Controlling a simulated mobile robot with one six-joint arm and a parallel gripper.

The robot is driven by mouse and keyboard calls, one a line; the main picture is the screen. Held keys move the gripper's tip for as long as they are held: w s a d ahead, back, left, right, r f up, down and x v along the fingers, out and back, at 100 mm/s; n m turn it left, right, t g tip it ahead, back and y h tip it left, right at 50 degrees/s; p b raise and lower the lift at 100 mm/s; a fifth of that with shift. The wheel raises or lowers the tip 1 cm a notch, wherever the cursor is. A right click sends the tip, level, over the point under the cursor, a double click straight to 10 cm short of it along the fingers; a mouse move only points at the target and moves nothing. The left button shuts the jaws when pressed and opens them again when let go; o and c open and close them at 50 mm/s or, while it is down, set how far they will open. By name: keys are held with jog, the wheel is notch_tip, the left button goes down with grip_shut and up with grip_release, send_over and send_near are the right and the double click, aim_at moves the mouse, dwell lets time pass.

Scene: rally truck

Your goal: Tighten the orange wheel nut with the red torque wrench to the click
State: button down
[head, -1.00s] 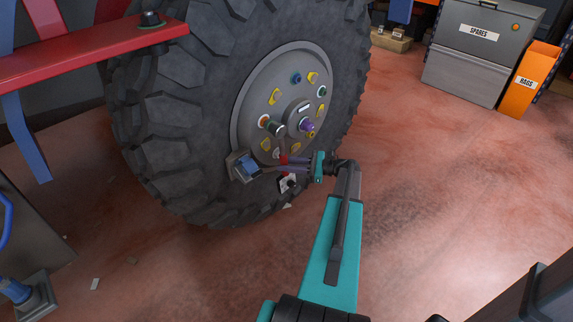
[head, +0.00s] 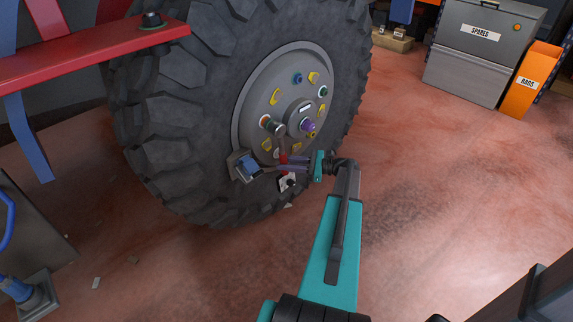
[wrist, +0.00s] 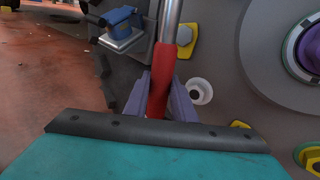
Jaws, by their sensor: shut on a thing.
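The torque wrench's red handle (head: 283,159) is between the fingers of my gripper (head: 285,168), which are shut on it. In the wrist view the handle (wrist: 161,80) runs up from between the purple-grey fingers (wrist: 163,100) into a bright metal shaft. In the head view the shaft rises to a dark head with a socket (head: 276,128) at the wheel hub. The orange wheel nut (head: 264,120) shows at the hub's left side, right behind the socket. The socket appears to be on it, but the contact is partly hidden.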

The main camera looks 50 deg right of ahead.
jog(key=shift+w+r+p, duration=0.1)
jog(key=shift+w+p, duration=0.25)
jog(key=shift+w, duration=0.45)
dwell(0.4)
jog(key=c, duration=2)
grip_release()
grip_shut()
jog(key=shift+a+f+m+t+y, duration=0.15)
jog(key=shift+a+m+t, duration=0.3)
jog(key=shift+a, duration=0.6)
jog(key=shift+a+f+m+t+y, duration=0.1)
jog(key=shift+a+m+t+y, duration=0.15)
jog(key=shift+a+m, duration=0.6)
jog(key=shift+d+r+n+g, duration=0.15)
jog(key=shift+d+n+g, duration=0.15)
jog(key=shift+d+n, duration=0.35)
dwell(1.0)
jog(key=shift+c, duration=1.3)
grip_release()
grip_shut()
